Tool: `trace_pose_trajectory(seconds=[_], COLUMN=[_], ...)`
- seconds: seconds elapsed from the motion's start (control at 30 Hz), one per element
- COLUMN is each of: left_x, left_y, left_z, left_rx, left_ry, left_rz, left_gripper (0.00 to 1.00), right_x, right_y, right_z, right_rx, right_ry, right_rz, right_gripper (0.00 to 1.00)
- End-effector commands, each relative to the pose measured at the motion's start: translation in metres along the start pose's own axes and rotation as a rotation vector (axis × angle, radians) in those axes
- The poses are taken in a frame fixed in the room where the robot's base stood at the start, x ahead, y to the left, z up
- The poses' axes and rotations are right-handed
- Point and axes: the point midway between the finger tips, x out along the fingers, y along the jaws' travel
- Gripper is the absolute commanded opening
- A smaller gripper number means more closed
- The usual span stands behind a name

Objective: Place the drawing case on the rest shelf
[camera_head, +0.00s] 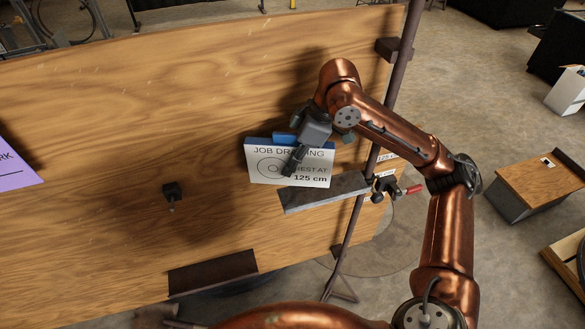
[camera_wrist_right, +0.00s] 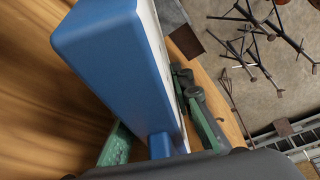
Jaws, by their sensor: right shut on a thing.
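The drawing case (camera_head: 262,175) is a blue box with a white face reading "JOB DRAWING" and "REST AT 125 cm". My right gripper (camera_head: 292,165) is shut on it, with one dark finger across the white face. In the right wrist view the blue case (camera_wrist_right: 105,60) lies between the two green fingers (camera_wrist_right: 160,140). The rest shelf, a grey ledge (camera_head: 325,192), is by the post. The case's lower edge appears just above the shelf's left part, and its left side extends past the shelf end. I cannot tell whether they touch. My left gripper is not seen.
A large wooden board (camera_head: 90,110) stands behind the case. A dark post (camera_head: 390,110) carries small labels and a clamp with a red handle (camera_head: 411,190) at the shelf's right end. A dark peg (camera_head: 171,190) and a lower brown ledge (camera_head: 213,273) stick out of the board.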

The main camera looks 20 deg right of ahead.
Motion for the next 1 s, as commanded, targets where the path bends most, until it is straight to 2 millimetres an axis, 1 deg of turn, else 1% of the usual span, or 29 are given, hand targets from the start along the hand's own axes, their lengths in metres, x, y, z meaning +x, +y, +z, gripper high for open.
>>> trace_pose_trajectory(seconds=[0.03, 0.07, 0.17, 0.27, 0.37, 0.5, 0.57, 0.97, 1.0], left_x=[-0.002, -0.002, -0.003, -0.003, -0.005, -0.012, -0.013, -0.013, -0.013], left_y=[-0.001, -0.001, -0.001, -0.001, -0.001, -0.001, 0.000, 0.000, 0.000], left_z=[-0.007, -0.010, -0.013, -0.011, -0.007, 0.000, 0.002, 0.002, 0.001], left_rx=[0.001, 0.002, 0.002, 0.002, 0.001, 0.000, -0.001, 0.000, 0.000], left_ry=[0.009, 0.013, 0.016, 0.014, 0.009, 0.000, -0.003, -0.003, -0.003], left_rz=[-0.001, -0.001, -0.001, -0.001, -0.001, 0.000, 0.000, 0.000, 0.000], left_gripper=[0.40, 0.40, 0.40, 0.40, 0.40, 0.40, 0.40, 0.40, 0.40], right_x=[0.004, 0.007, 0.013, 0.017, 0.026, 0.043, 0.048, 0.053, 0.054], right_y=[0.005, 0.008, 0.013, 0.017, 0.024, 0.023, 0.023, 0.023, 0.023], right_z=[0.003, 0.004, 0.006, 0.008, 0.014, 0.021, 0.023, 0.024, 0.025], right_rx=[0.002, 0.002, 0.001, 0.001, 0.002, 0.000, 0.000, -0.001, 0.000], right_ry=[0.002, 0.002, 0.004, 0.003, 0.001, 0.002, 0.002, 0.003, 0.001], right_rz=[0.000, 0.000, 0.002, 0.001, 0.001, 0.000, 0.002, 0.002, 0.001], right_gripper=[0.00, 0.00, 0.00, 0.00, 0.00, 0.00, 0.00, 0.00, 0.23])
